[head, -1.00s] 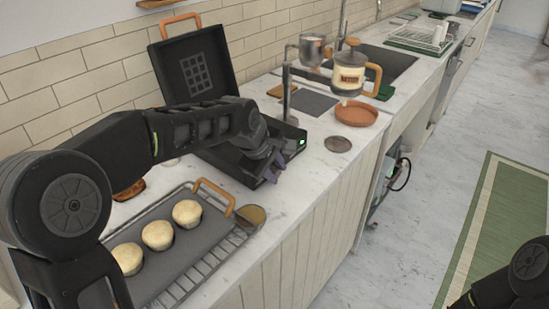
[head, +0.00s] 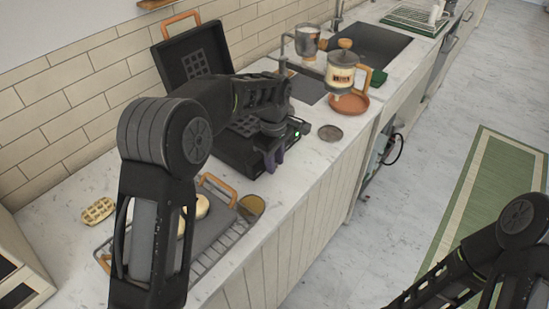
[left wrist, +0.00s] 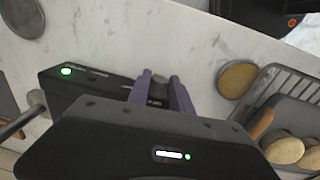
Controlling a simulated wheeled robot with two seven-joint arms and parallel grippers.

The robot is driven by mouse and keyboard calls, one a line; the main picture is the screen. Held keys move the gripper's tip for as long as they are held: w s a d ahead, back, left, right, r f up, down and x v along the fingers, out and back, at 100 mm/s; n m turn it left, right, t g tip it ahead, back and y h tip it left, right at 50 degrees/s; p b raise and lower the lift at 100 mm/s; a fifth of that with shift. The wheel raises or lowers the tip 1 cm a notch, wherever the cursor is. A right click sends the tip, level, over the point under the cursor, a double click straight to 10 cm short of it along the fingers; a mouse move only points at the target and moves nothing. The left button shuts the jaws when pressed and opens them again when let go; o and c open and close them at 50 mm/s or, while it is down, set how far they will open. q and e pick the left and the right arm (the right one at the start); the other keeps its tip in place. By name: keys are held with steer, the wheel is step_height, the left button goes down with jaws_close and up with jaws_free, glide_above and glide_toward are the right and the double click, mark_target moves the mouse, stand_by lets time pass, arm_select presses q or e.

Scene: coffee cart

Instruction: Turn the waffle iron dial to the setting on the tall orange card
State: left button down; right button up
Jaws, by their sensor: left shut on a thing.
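The waffle iron (head: 228,150) is black and stands open on the counter, its lid (head: 190,60) raised at the back. A small green light shows on its front, also in the left wrist view (left wrist: 66,71). My left gripper (head: 274,158) is at the iron's front. In the left wrist view its purple fingers (left wrist: 163,92) are shut on the small dark dial (left wrist: 160,82) between them. The dial's marks and pointer are too small or hidden to read. I cannot make out a tall orange card in either view. My right gripper is out of view.
A rack with a grey tray (head: 213,228) of round pale cakes stands near the left gripper. A waffle (head: 98,210) lies at the left. A glass coffee press (head: 342,78), a terracotta saucer (head: 350,105) and a metal disc (head: 330,133) stand beyond the iron.

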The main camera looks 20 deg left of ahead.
arm_select(q)
steer(key=c, duration=1.1)
jaws_free()
steer(key=shift+c, duration=0.2)
step_height(320, 180, up, 8)
steer(key=b, duration=0.1)
steer(key=shift+s, duration=0.3)
steer(key=shift+f, duration=0.15)
